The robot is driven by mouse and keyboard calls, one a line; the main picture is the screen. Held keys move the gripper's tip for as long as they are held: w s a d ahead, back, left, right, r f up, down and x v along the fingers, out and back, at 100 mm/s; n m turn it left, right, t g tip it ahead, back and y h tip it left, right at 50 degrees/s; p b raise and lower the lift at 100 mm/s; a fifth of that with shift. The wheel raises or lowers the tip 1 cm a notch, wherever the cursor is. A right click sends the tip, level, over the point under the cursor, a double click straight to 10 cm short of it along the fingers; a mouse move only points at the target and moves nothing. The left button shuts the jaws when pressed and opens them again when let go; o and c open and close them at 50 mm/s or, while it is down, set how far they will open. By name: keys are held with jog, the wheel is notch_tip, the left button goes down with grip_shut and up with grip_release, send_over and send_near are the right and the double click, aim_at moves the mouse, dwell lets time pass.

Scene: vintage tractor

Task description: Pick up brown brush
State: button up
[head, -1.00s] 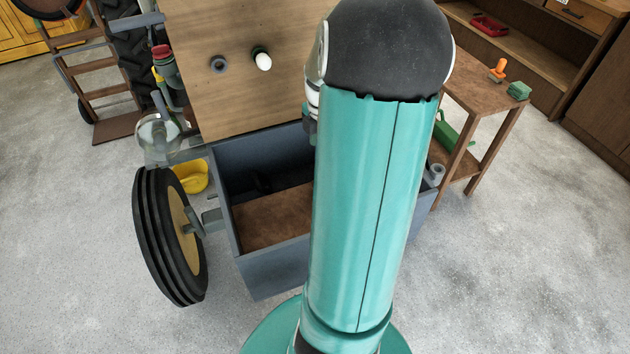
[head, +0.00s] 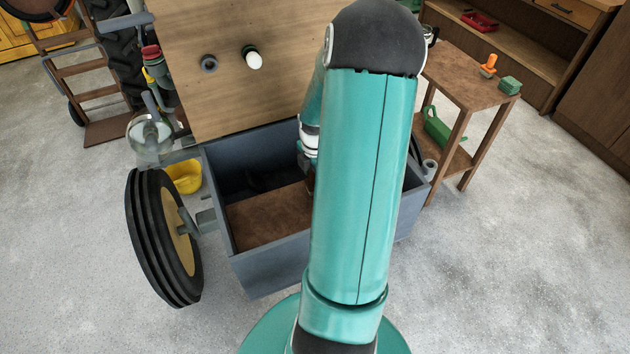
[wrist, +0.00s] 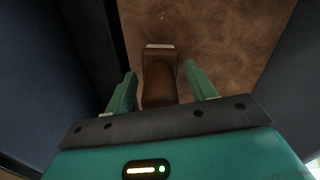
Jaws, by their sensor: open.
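In the wrist view the brown brush (wrist: 158,80) lies on the brown floor of the grey box, with a pale band at its far end. My gripper (wrist: 160,85) is open, its two green fingers one on each side of the brush's near part. I cannot tell whether either finger touches it. In the head view my gripper (head: 307,180) is inside the box, mostly hidden behind my arm. The brush cannot be made out clearly there.
The grey-blue box (head: 262,262) has walls close around my gripper. A wooden board (head: 230,100) stands behind it. A tractor wheel (head: 165,240) is at left, and a yellow bowl (head: 184,177) beside it. A wooden side table (head: 465,80) stands at right.

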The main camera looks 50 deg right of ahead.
jog(key=c, duration=0.8)
jog(key=shift+r, duration=0.15)
